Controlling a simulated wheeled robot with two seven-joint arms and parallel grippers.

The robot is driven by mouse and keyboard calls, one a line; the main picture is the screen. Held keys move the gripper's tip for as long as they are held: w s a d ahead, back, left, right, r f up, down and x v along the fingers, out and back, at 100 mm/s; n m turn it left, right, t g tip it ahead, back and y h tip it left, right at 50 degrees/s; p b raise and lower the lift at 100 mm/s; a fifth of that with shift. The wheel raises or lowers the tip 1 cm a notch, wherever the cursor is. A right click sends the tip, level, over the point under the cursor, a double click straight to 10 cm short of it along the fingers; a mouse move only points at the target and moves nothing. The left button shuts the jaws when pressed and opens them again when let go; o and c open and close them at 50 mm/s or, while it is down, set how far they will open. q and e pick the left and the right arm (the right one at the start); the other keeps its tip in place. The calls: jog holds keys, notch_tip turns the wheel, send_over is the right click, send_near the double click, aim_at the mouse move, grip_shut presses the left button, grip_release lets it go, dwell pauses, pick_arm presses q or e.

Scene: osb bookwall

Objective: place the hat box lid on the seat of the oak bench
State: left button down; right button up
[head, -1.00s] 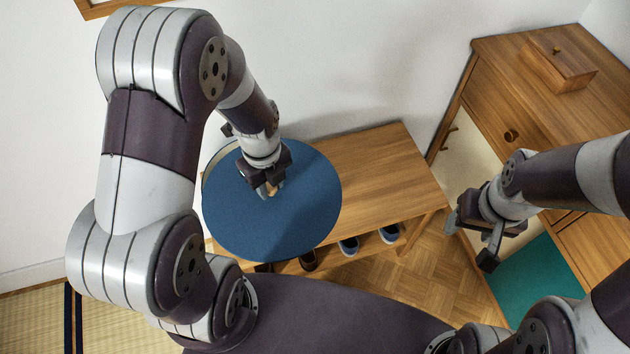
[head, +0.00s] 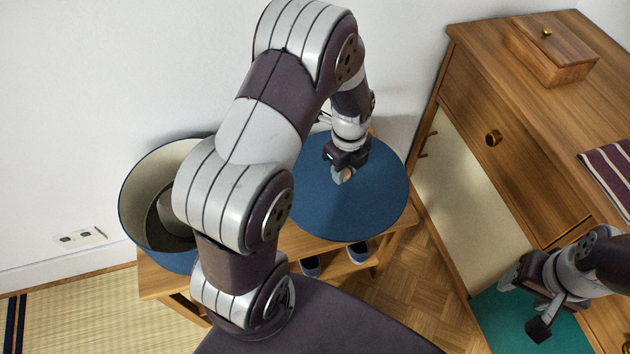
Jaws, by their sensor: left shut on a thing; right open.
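The hat box lid (head: 335,210) is a round blue disc with a small knob near its middle. My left gripper (head: 343,175) is shut on the lid's knob. The lid is over the right part of the oak bench (head: 300,243); I cannot tell whether it touches the seat. The open hat box (head: 138,205), blue outside and cream inside, stands on the bench's left end, with something dark inside, partly hidden by my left arm. My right gripper (head: 522,302) is open and empty at the lower right, in front of the dresser.
The wooden dresser (head: 480,110) stands to the right, with a small wooden box (head: 552,55) and a striped cloth (head: 612,170) on top. Shoes (head: 358,252) sit on the shelf under the bench. A teal mat (head: 500,315) lies on the floor.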

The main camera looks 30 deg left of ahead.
aim_at(325, 166)
pick_arm(q)
jog(key=a+f, duration=0.1)
jog(key=w+a+f, duration=0.1)
jog(key=a, duration=0.1)
jog(key=a+f+b, duration=0.1)
jog(key=a, duration=0.1)
jog(key=shift+w+a+f, duration=0.25)
jog(key=shift+w+f, duration=0.05)
jog(key=shift+f, duration=0.05)
jog(key=shift+a+f, duration=0.15)
jog(key=shift+f, duration=0.05)
notch_tip(325, 166, down, 4)
jog(key=shift+r+b, duration=0.1)
jog(key=shift+b, duration=0.85)
jog(key=shift+r, duration=0.1)
jog(key=c, duration=0.8)
grip_release()
